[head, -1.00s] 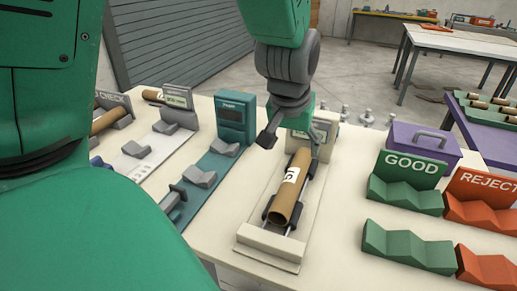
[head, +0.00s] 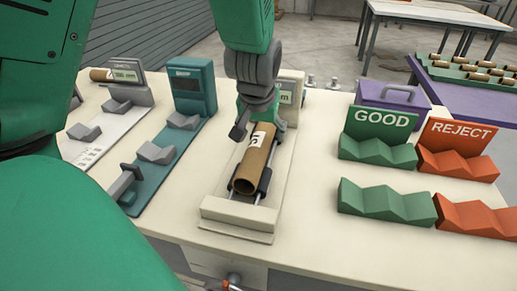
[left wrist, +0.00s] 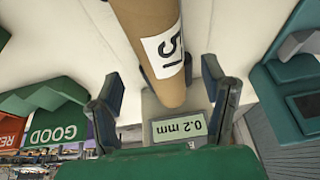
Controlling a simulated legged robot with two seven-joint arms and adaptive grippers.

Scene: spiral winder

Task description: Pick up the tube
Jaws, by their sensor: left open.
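The brown cardboard tube (head: 248,166) with a white printed label lies on the gauge stand (head: 240,211), resting in dark cradles with its open end towards me. My left gripper (head: 261,129) is above the far end of the tube, with one dark finger showing at the tube's left side. In the left wrist view the tube (left wrist: 150,40) runs between the two spread fingers of the left gripper (left wrist: 162,88), with space on both sides. The gauge display (left wrist: 179,127) there reads 0.2 mm. My right gripper is not in view.
Green GOOD racks (head: 377,151) and red REJECT racks (head: 458,163) stand empty to the right. A purple box (head: 392,95) is behind them. A teal device with a cradle (head: 194,88) and a white check station (head: 90,140) stand left.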

